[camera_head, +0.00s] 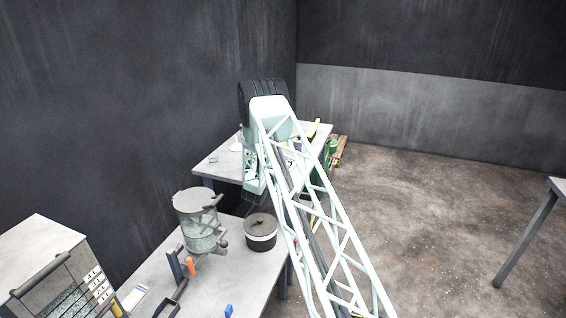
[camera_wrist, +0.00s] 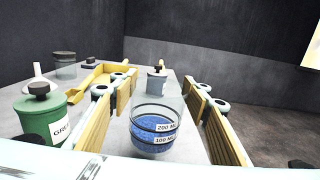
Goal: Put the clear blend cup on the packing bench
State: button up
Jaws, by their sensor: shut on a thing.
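The clear blend cup (camera_wrist: 154,140) is in the wrist view. It is a see-through cup with blue grains in its lower part and labels reading 200 ML and 100 ML. It stands about upright between the wood-coloured pads of my gripper (camera_wrist: 164,88), which is shut on it. I cannot tell whether its base touches the surface below. In the head view my arm covers the gripper and the cup, above or beside the far table (camera_head: 215,164). I cannot tell which table is the packing bench.
In the wrist view, a green labelled jar (camera_wrist: 42,118), a yellow scoop (camera_wrist: 98,78), a dark-lidded clear jar (camera_wrist: 65,70) and a grey container (camera_wrist: 157,82) stand around the cup. In the head view, the near table holds a sieve machine (camera_head: 201,222) and a dark-topped pot (camera_head: 261,238).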

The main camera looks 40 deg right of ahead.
jog(key=shift+w+d, duration=0.15)
jog(key=shift+w, duration=0.1)
jog(key=shift+f, duration=0.1)
jog(key=shift+f, duration=1.7)
jog(key=shift+f+b, duration=0.15)
jog(key=shift+b, duration=0.25)
jog(key=o, duration=1.2)
jog(key=shift+c, duration=0.2)
jog(key=shift+r, duration=0.25)
jog(key=p+v, duration=0.1)
jog(key=v, duration=1.1)
